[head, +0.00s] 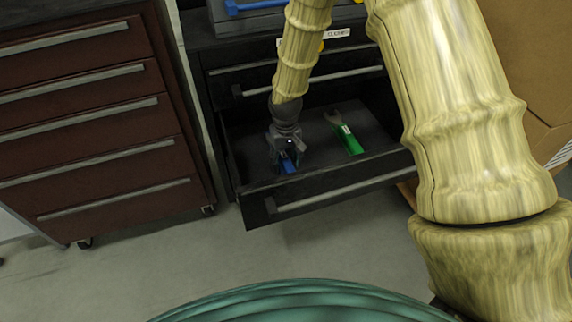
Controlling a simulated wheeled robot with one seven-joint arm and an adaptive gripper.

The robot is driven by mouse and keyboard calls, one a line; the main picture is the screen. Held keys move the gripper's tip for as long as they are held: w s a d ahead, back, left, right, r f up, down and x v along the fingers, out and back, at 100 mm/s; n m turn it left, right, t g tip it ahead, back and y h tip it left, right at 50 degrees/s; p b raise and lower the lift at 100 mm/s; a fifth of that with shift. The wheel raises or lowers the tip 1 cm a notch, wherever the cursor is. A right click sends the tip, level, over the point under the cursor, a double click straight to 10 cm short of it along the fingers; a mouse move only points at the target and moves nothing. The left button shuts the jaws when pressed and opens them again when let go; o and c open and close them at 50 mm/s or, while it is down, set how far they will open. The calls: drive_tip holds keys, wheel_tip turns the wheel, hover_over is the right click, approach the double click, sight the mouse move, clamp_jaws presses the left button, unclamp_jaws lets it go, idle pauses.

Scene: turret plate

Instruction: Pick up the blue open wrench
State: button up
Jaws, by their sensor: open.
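The blue open wrench (288,163) lies in an open drawer of the dark cabinet, at the drawer's left side near the front. Only part of its blue handle shows; the rest is hidden behind my gripper. My gripper (286,158) is open and points down into the drawer, right over the wrench. I cannot tell whether the fingers touch it. The open drawer (245,203) is black with a long grey handle on its front.
A green wrench (346,138) with a grey open head lies to the right in the same drawer. A dark red drawer cabinet (85,135) stands to the left. A cardboard box (545,75) is at the right. A blue object (250,5) lies on the dark cabinet's top.

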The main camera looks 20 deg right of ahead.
clamp_jaws()
idle(0.3)
